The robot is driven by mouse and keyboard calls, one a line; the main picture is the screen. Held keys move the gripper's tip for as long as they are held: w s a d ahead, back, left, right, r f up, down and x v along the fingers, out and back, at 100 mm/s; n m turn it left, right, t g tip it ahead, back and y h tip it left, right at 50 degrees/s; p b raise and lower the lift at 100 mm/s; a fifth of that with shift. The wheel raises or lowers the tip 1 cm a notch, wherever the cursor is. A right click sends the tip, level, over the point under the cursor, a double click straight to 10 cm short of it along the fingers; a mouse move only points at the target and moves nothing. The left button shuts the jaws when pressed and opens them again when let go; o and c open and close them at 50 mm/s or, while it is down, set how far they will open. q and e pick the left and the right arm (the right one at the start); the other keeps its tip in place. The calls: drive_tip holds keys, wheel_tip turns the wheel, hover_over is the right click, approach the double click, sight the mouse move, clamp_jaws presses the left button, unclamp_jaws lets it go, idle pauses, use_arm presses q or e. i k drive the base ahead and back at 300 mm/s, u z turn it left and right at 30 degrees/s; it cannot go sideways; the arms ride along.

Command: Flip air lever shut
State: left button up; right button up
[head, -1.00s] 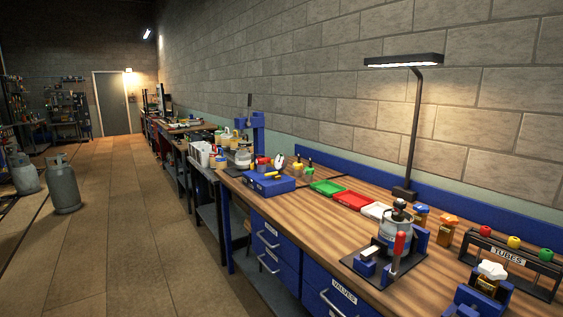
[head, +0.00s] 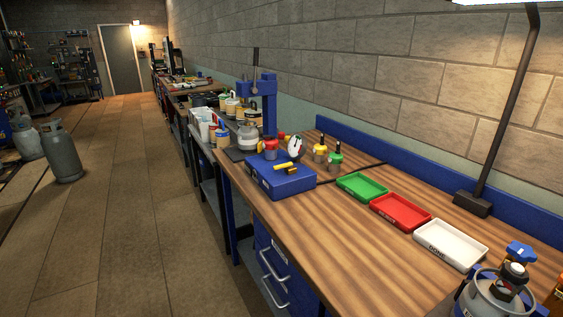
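A blue box (head: 281,181) sits near the far left end of the wooden bench. A yellow lever (head: 284,166) lies about level on top of it, with a small brass-coloured fitting at its near end. It looks like the air lever, but no label on it is readable. A round white-faced gauge (head: 296,147) stands just behind the box. Neither of my grippers is in view.
Green (head: 362,187), red (head: 400,212) and white (head: 450,244) trays lie along the bench. A lamp base (head: 472,204) and a small grey cylinder (head: 495,298) are at right. A blue press (head: 265,100) stands behind the box.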

sight(290, 164)
drive_tip(key=u, duration=1)
drive_tip(key=k, duration=1.3)
drive_tip(key=u, duration=1)
drive_tip(key=i, duration=2.7)
drive_tip(key=z, duration=0.4)
drive_tip(key=i, duration=2.25)
drive_tip(key=z, duration=1.1)
drive_tip(key=i, duration=1.05)
drive_tip(key=z, duration=2.05)
drive_tip(key=i, duration=1.1)
drive_tip(key=z, duration=0.45)
